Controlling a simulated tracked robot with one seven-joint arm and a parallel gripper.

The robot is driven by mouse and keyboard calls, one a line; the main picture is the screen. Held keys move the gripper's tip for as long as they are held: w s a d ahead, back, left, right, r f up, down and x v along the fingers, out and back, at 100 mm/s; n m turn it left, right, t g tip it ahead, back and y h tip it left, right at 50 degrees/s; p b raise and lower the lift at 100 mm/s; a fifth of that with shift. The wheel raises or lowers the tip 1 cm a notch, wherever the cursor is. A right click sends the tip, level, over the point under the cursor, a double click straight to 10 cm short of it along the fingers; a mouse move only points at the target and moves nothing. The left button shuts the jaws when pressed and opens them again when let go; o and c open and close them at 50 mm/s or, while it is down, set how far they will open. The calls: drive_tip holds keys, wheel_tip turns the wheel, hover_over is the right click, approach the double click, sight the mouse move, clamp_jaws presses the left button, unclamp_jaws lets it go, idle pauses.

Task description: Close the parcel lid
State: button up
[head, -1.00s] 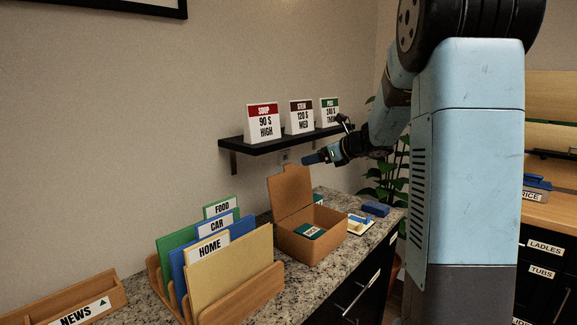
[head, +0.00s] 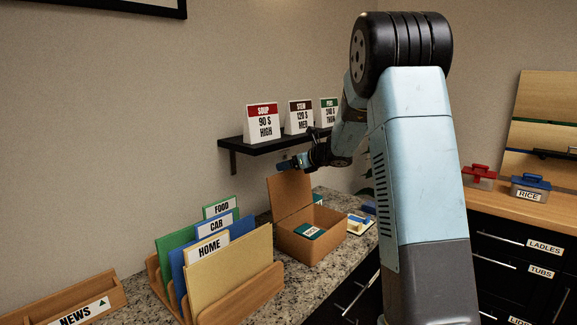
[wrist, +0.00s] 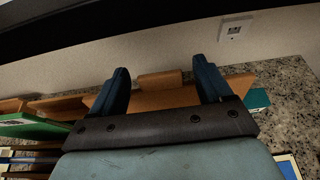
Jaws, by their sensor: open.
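The brown cardboard parcel (head: 325,248) stands on the granite counter in the head view, with a dark green labelled item (head: 309,231) inside. Its lid (head: 288,194) stands up and open along the back left side. My gripper (head: 284,166) is above the lid's top edge. In the wrist view, my gripper (wrist: 160,64) is open and empty, its two blue fingers apart. The lid (wrist: 165,101) and its tab (wrist: 160,79) show between and beyond the fingers there. I cannot tell whether a finger touches the lid.
A wooden file rack (head: 245,295) with labelled folders stands left of the parcel. A dark shelf (head: 275,143) with several signs hangs on the wall behind my gripper. A small tray with a yellow item (head: 358,224) lies right of the parcel. A wall socket (wrist: 234,30) shows in the wrist view.

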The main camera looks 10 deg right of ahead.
drive_tip(key=shift+w+a+f, duration=0.25)
drive_tip(key=shift+w+a, duration=0.15)
drive_tip(key=shift+w, duration=0.15)
drive_tip(key=shift+d, duration=0.1)
drive_tip(key=c, duration=1.4)
